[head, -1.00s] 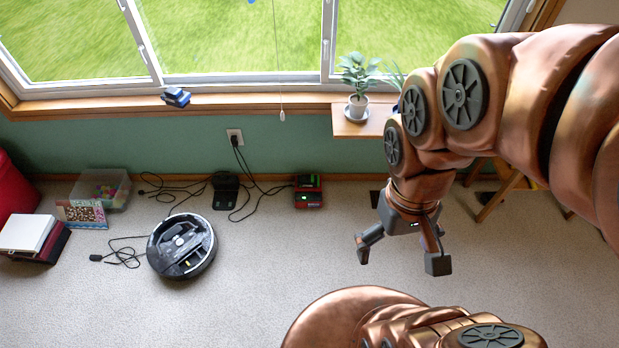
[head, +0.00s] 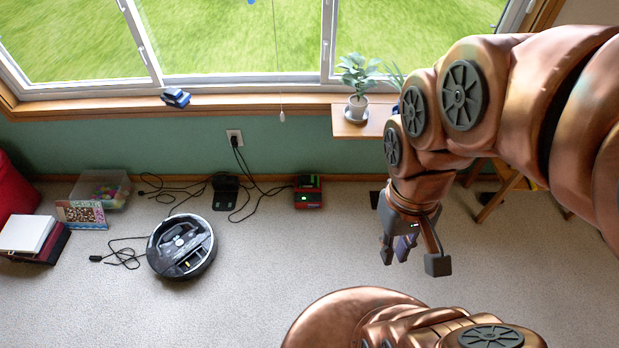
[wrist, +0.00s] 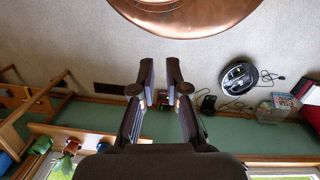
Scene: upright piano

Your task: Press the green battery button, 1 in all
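A small black and red box (head: 309,204) with a green top (head: 308,181) and a small lit green spot on its front stands on the carpet by the wall. I cannot tell which part of it is the button. The box also shows small between my fingers in the wrist view (wrist: 163,106). My gripper (head: 415,258) hangs to the right of the box in the head view, apart from it. In the wrist view my gripper (wrist: 161,72) is partly open and empty, with a narrow gap between its fingers.
Black cables run from a wall outlet (head: 234,138) across the carpet. A round robot vacuum (head: 181,260), a black dock (head: 226,192) and a clear bin (head: 96,180) stand to the left. A potted plant (head: 357,82) stands on a wooden ledge (head: 352,128). Open carpet lies in front of the box.

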